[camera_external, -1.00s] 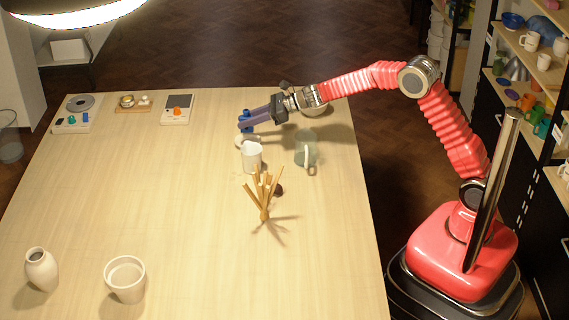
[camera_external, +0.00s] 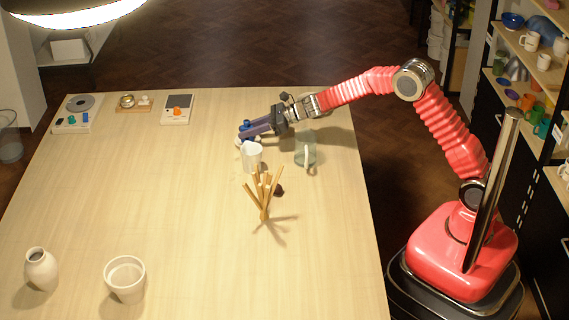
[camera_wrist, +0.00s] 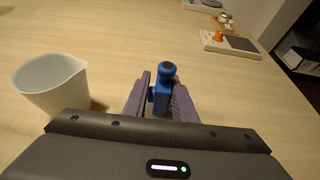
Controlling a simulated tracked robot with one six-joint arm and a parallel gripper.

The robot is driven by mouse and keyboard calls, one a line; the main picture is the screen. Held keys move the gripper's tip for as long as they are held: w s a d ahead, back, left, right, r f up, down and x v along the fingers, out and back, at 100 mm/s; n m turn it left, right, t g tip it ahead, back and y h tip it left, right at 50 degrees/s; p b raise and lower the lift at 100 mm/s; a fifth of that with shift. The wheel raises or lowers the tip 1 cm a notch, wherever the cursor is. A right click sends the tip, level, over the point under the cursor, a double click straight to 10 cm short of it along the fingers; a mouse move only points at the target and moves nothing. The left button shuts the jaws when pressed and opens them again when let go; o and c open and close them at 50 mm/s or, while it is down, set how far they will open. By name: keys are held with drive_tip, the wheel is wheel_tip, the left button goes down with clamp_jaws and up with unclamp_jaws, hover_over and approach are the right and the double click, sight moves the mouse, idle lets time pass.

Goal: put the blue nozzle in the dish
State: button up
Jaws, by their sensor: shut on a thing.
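The blue nozzle (camera_external: 246,123) is between the fingertips of my gripper (camera_external: 252,130), over the far right part of the table. In the wrist view the nozzle (camera_wrist: 161,88) stands roughly upright between the purple fingers of my gripper (camera_wrist: 160,97), which are shut on it.
A white pouring cup (camera_external: 251,157) stands close to the gripper, left of it in the wrist view (camera_wrist: 50,87). A clear mug (camera_external: 306,153) and a bundle of wooden sticks (camera_external: 263,195) are nearby. A vase (camera_external: 41,269) and pot (camera_external: 125,281) stand front left. The table's middle left is clear.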

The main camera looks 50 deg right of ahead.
drive_tip(key=o, duration=1)
drive_tip(key=shift+o, duration=0.2)
drive_tip(key=shift+r, duration=0.1)
drive_tip(key=shift+r, duration=0.2)
drive_tip(key=v, duration=1.2)
